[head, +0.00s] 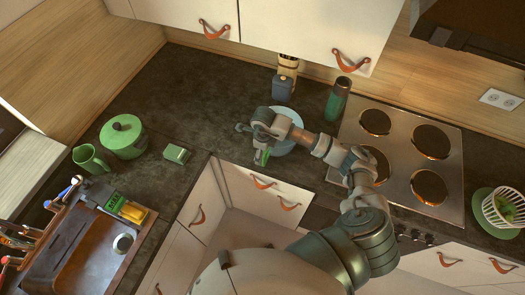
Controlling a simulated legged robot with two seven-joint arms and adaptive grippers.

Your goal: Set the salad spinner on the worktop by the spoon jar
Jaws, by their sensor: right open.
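A white slotted basket on a round green base, which looks like the salad spinner (503,207), sits at the right edge beyond the hob. Several utensils with blue and red handles, perhaps those of the spoon jar (14,243), show at the far left by the sink; their holder is not clear. My right gripper (251,142) is open and empty, with its fingers spread over the worktop's front edge. A pale round dish (286,146) lies behind it, partly hidden by the gripper and arm. My left gripper is not in view.
A green lidded pot (123,137), green jug (90,158) and small green box (176,154) stand left. A dark blue jar (282,88) and green bottle (338,100) stand at the back. The dark worktop (200,100) between pot and jar is clear.

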